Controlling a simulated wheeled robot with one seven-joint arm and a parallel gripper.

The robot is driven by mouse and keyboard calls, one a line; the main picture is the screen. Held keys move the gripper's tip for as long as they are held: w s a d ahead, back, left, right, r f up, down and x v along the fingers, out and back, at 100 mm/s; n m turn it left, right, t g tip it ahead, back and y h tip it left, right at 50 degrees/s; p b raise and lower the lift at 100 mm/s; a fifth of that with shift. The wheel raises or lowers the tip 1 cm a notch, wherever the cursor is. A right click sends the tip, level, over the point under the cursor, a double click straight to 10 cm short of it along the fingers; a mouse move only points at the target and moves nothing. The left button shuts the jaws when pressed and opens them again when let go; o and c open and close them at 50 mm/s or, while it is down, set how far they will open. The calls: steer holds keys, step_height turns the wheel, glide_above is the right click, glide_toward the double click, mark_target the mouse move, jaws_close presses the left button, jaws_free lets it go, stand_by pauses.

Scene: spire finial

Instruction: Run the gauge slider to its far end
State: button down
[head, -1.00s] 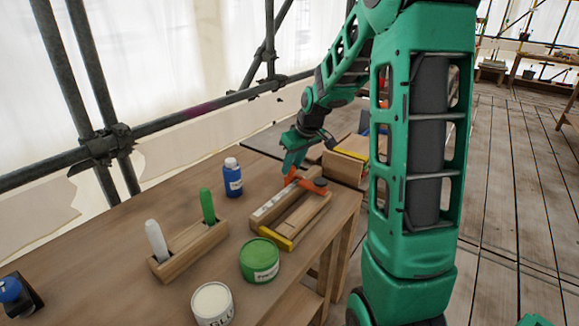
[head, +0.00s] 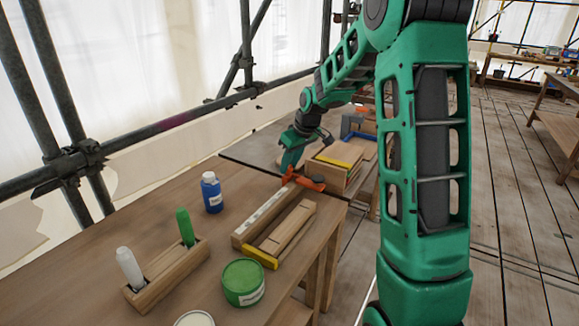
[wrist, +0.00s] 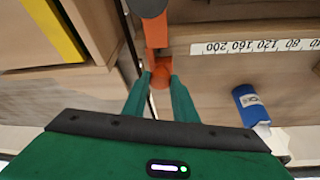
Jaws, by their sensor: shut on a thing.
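The gauge is a wooden frame with a white scale strip (head: 265,213) and a yellow block (head: 260,257) at its near end. Its orange slider (head: 305,181) sits at the end away from the yellow block. In the wrist view the slider (wrist: 155,35) is beyond the 200 mark, at the high-number end of the scale (wrist: 255,46). My gripper (wrist: 159,78) is shut on the slider's orange knob. In the head view my gripper (head: 290,170) is at the slider, and its fingertips are hard to make out.
A blue bottle (head: 211,193), a green pot (head: 243,283) and a wooden holder (head: 165,277) with green and white sticks share the table. A wooden box with a yellow strip (head: 335,162) stands beyond the gauge on another surface.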

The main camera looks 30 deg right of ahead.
steer(key=c, duration=1.4)
jaws_free()
steer(key=shift+w+d, duration=0.1)
steer(key=shift+d, duration=0.25)
steer(key=shift+c, duration=0.2)
steer(key=shift+a, duration=0.1)
steer(key=shift+r, duration=0.15)
steer(key=v, duration=1)
steer(key=shift+s+r, duration=0.2)
steer(key=s+f+m+g, duration=0.1)
steer(key=s+f+m, duration=0.1)
steer(key=s, duration=1.1)
steer(key=s+a+f+m+g, duration=0.1)
steer(key=s+m, duration=0.3)
steer(key=s, duration=0.9)
steer(key=s+a+f+m+g+h, duration=0.1)
steer(key=s+f+m+g, duration=0.1)
steer(key=s, duration=1)
steer(key=shift+s+f+m, duration=0.4)
steer(key=shift+f+m, duration=0.05)
steer(key=shift+m, duration=0.15)
